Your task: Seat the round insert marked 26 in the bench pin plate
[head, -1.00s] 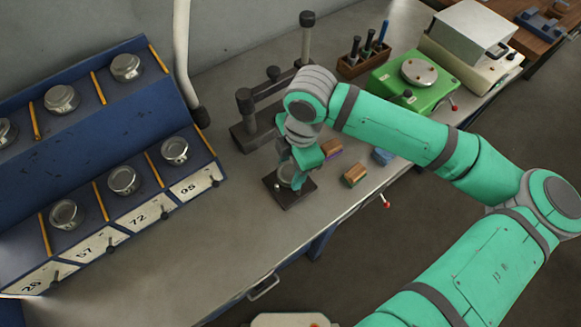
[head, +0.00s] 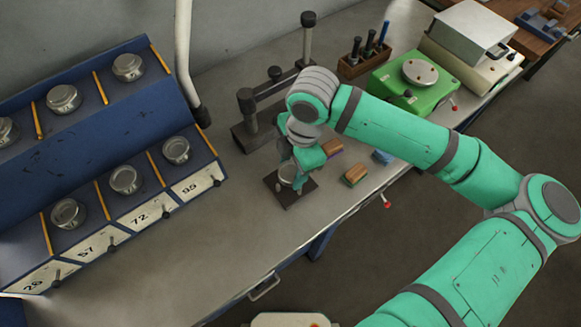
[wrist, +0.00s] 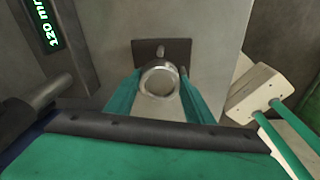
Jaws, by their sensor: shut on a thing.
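My gripper (head: 291,179) is shut on a round metal insert (wrist: 160,79), with a finger on each side of it in the wrist view. The insert (head: 287,172) also shows in the head view, partly hidden by the gripper. Its number cannot be read. The dark square pin plate (head: 294,197) lies on the bench under the gripper. I cannot tell whether the insert touches the plate.
A blue rack (head: 85,140) with several round inserts and number labels stands at left. A dark post stand (head: 250,133) is close behind the plate. The front bench is clear.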

